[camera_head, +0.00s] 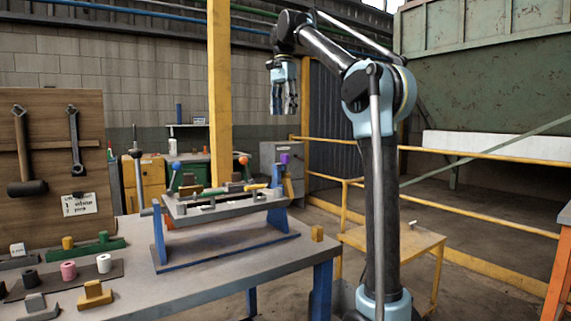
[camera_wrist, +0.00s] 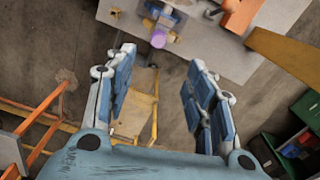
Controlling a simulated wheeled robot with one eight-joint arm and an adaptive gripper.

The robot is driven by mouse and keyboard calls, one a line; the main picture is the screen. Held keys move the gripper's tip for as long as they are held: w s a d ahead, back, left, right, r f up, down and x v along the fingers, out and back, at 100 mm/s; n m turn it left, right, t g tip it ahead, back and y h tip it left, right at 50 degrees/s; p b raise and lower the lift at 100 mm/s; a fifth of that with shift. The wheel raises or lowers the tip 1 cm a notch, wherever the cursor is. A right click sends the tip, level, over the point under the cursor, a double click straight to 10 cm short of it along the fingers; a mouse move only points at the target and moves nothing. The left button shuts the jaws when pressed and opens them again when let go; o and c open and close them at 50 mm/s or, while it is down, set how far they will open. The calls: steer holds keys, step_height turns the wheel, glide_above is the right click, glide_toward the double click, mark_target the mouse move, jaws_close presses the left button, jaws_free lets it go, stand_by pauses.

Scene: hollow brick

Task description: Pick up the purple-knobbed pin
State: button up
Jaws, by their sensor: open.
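The purple-knobbed pin (camera_head: 285,158) is at the right end of the raised blue-legged rack (camera_head: 225,212) on the workbench in the head view. Its purple knob (camera_wrist: 158,39) shows near the top middle in the wrist view, beyond the fingertips; the rest of the pin is hard to make out. My gripper (camera_head: 284,108) hangs pointing down, high above the rack's right end and apart from it. In the wrist view my gripper (camera_wrist: 158,62) has its two fingers wide apart with nothing between them.
The workbench (camera_head: 210,278) also bears a dark tray with colored cylinders (camera_head: 68,270) and small yellow blocks. A yellow side table (camera_head: 390,242) stands right.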

glide_above(285, 155)
steer(key=w, duration=0.1)
steer(key=f, duration=1.2)
steer(key=shift+w+a, duration=0.15)
steer(key=shift+a, duration=0.15)
steer(key=shift+w+d+f, duration=0.1)
steer(key=shift+d+f, duration=0.05)
steer(key=shift+f, duration=1.2)
steer(key=shift+w+d+f, duration=0.1)
steer(key=shift+f, duration=1.2)
jaws_close()
